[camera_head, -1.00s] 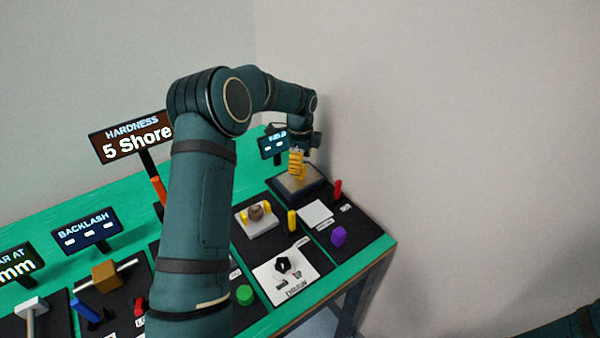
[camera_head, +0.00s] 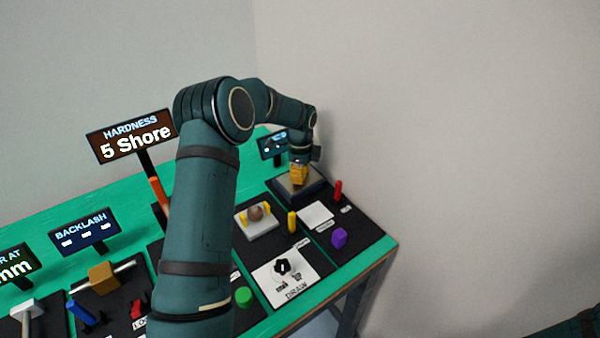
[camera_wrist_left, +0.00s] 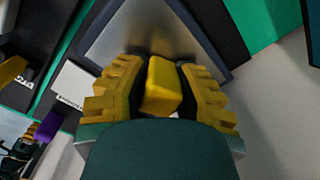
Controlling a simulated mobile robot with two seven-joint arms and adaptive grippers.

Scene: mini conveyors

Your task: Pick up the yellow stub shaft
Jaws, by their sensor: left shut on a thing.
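My left gripper (camera_head: 299,180) has yellow fingers and is low over the grey plate (camera_head: 285,187) of a dark stand at the back right of the bench. In the left wrist view the gripper (camera_wrist_left: 161,82) is shut on a small yellow block-like piece, which I take as the yellow stub shaft (camera_wrist_left: 163,85). The piece sits between dark finger pads, with the metal plate (camera_wrist_left: 125,42) behind it. Whether it touches the plate is unclear. In the head view the fingers hide the piece. My right gripper is out of view.
Near the stand are an upright yellow piece (camera_head: 292,222), a white square (camera_head: 316,214), a red peg (camera_head: 338,190) and a purple block (camera_head: 339,237). A white block with a brown ball (camera_head: 256,213) stands to the left. A small sign (camera_head: 272,145) stands behind. A wall is close on the right.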

